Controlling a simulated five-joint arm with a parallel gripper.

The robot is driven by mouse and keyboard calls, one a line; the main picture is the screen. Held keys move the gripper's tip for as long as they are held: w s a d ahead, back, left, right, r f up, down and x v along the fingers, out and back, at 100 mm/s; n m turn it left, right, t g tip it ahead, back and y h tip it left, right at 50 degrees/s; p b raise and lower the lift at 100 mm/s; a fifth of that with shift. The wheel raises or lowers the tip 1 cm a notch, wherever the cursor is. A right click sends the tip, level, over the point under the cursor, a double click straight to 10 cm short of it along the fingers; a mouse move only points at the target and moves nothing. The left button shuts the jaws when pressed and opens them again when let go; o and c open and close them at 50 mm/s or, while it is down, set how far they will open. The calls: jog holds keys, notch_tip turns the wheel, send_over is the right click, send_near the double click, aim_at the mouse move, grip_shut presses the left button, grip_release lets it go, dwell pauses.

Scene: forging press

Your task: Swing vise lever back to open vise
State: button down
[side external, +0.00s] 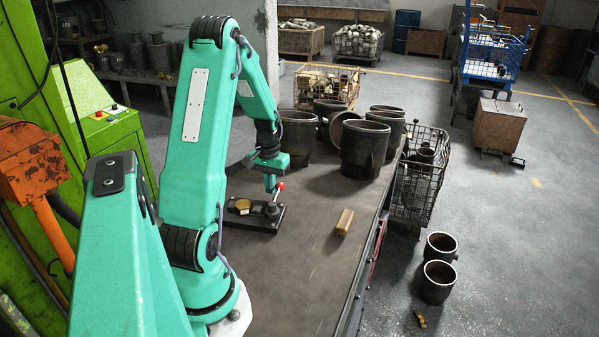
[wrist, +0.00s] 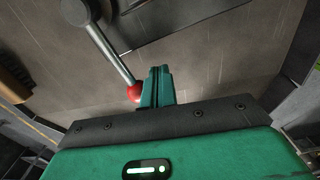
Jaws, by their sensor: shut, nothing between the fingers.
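The vise (side external: 252,217) is a black base on the workbench with a brass hex part (side external: 243,205) on its left side. Its lever (side external: 276,194) stands on the right side and ends in a red knob (side external: 281,186). In the wrist view the lever (wrist: 112,52) runs from a dark round pivot down to the red knob (wrist: 134,92). My gripper (wrist: 158,82) is shut and empty. Its fingers are just right of the knob, close beside it; I cannot tell whether they touch. In the side view my gripper (side external: 270,183) is above the vise, by the lever.
A brass block (side external: 344,222) lies on the workbench (side external: 310,270) right of the vise. Several large dark metal pots (side external: 364,148) stand behind it. A wire basket (side external: 418,180) is beyond the bench's right edge. The front of the bench is clear.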

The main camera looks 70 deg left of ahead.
jog(key=shift+w, duration=0.1)
jog(key=shift+w+d, duration=0.2)
jog(key=shift+w, duration=0.3)
jog(key=shift+w+d, duration=0.2)
jog(key=shift+w, duration=0.3)
jog(key=shift+w+d, duration=0.65)
jog(key=shift+w, duration=0.2)
jog(key=shift+d, duration=0.1)
jog(key=shift+w+d, duration=0.65)
jog(key=shift+d, duration=0.35)
jog(key=shift+w+d, duration=0.65)
jog(key=shift+d, duration=0.3)
jog(key=shift+a, duration=0.15)
